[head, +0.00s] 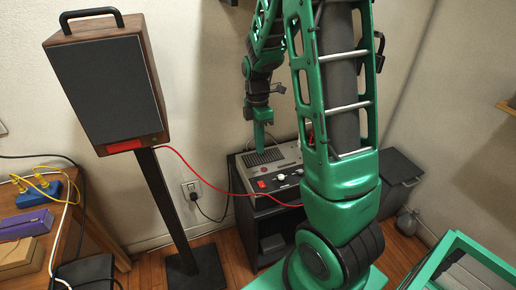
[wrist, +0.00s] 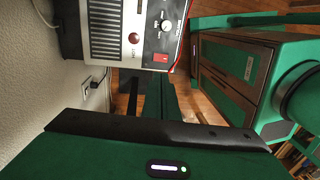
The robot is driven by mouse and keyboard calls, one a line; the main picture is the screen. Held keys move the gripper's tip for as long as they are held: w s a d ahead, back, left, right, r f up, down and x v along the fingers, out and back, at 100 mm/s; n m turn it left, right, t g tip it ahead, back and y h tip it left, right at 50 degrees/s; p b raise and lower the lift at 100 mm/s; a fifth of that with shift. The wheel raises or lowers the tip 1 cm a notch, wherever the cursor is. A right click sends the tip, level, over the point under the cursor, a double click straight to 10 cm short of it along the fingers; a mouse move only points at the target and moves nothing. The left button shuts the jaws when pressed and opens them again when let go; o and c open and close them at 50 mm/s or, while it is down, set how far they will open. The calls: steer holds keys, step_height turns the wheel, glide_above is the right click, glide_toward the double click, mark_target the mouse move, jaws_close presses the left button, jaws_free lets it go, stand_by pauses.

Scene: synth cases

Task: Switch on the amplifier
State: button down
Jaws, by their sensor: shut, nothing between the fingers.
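The amplifier (head: 290,158) is a grey box with a dark vent grille on top and a black front panel. It sits on a dark stand. A red switch (head: 261,184) is at the left of its front panel, beside pale knobs. In the wrist view the amplifier (wrist: 105,28) is at the top, with the red switch (wrist: 160,58), a knob and a dark red round lamp. I cannot tell whether the lamp is lit. My gripper (head: 262,148) is shut and empty, pointing down over the top grille, behind the switch. Whether its tips touch the grille is unclear.
A wooden speaker (head: 108,85) on a black stand is at the left; a red cable runs from it to the amplifier. A wall socket (head: 192,190) with a black plug is between them. A table with a blue power strip (head: 38,193) is far left. A green crate (head: 462,250) is lower right.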

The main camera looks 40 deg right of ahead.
mark_target(263, 186)
steer(key=shift+s, duration=0.75)
steer(key=shift+a, duration=0.1)
steer(key=f, duration=0.4)
steer(key=s+f, duration=0.1)
steer(key=f, duration=0.8)
steer(key=shift+s+a+f, duration=0.25)
steer(key=shift+s+f, duration=0.1)
steer(key=shift+f, duration=0.05)
steer(key=shift+s+f, duration=0.1)
steer(key=shift+f, duration=0.05)
